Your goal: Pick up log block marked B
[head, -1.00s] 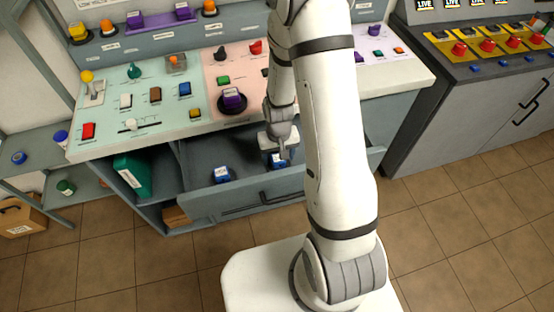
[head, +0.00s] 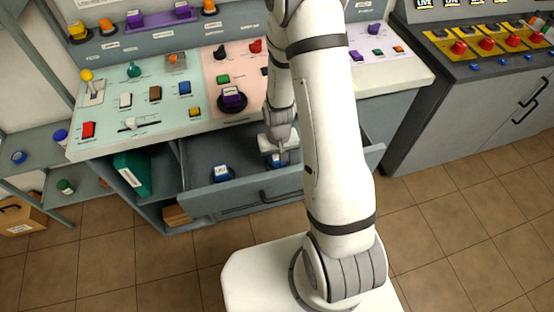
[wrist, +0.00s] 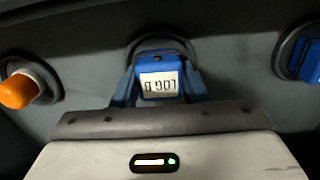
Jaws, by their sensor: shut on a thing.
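A blue block (wrist: 160,80) with a white label fills the middle of the wrist view. My gripper (wrist: 160,90) is shut on this block, one finger on each side. The block sits over a dark round base, and I cannot tell if it is clear of it. In the head view my gripper (head: 278,158) points down into the open drawer (head: 245,196), with only a little of the blue block showing beneath it.
Another blue block (head: 221,173) with a white label sits further left in the drawer. The wrist view also shows an orange-tipped thing (wrist: 17,91) at left and a blue thing (wrist: 312,62) at right. The control panel (head: 150,110) overhangs behind, and a green binder (head: 132,173) stands in the shelf.

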